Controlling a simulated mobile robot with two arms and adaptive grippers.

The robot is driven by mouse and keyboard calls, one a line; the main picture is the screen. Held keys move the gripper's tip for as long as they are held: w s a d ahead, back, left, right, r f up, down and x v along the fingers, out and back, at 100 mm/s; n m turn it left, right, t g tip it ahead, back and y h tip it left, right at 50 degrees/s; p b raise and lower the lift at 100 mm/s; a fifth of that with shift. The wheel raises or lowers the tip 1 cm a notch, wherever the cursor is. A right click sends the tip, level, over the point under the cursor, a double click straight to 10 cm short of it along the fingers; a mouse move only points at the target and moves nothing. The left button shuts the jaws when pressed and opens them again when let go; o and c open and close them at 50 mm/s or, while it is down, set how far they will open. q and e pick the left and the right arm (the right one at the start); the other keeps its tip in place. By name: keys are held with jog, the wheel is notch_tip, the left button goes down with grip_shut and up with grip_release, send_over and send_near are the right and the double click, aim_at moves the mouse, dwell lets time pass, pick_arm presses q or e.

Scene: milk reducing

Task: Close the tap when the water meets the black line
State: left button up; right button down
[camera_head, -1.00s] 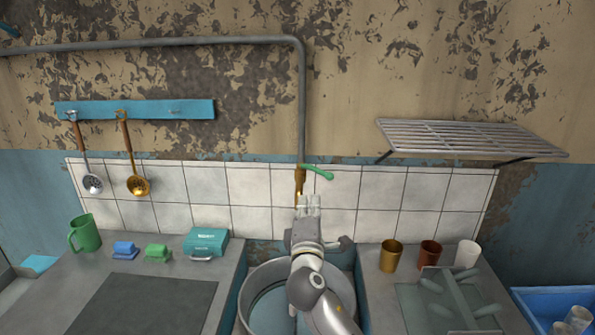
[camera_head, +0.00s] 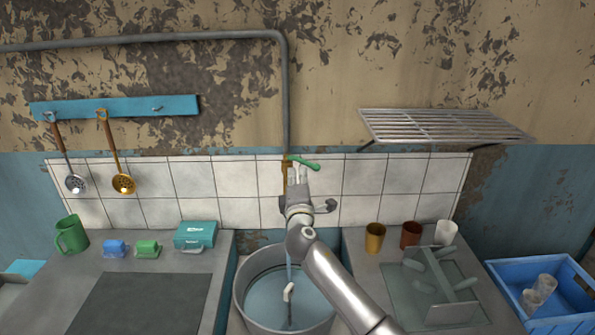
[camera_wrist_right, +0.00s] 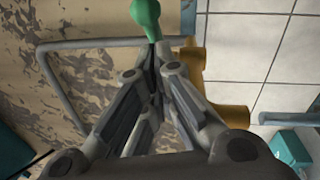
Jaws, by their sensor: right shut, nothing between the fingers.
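The tap's green handle (camera_head: 305,162) sticks out to the right of its brass body (camera_head: 286,176) on the tiled wall. My right gripper (camera_head: 298,172) is shut and empty, with its fingertips just below the handle in the head view. In the wrist view the shut fingertips (camera_wrist_right: 157,50) are close to the green handle (camera_wrist_right: 147,18); I cannot tell if they touch. A thin water stream (camera_head: 289,274) falls into the large metal pot (camera_head: 241,294). Bluish water (camera_head: 268,298) stands inside, with a small white object and a dark line in it. My left gripper is not in view.
A wire shelf (camera_head: 440,125) is on the wall at right. Cups (camera_head: 375,238) and a dish rack (camera_head: 440,290) stand on the right counter. A blue crate (camera_head: 510,275) is at far right. A green mug (camera_head: 71,235) and teal box (camera_head: 195,235) stand left.

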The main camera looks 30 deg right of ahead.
jog(key=d+n+y, duration=0.1)
jog(key=d+n+t+y, duration=0.1)
jog(key=d, duration=0.1)
jog(key=d+t+y, duration=0.1)
jog(key=y, duration=0.1)
jog(key=shift+w+d+n, duration=0.25)
jog(key=shift+d+n, duration=0.05)
jog(key=shift+n, duration=0.1)
jog(key=shift+w+d, duration=0.1)
jog(key=shift+d, duration=0.15)
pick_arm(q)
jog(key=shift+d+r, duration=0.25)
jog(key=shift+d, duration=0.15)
pick_arm(e)
jog(key=shift+r, duration=0.1)
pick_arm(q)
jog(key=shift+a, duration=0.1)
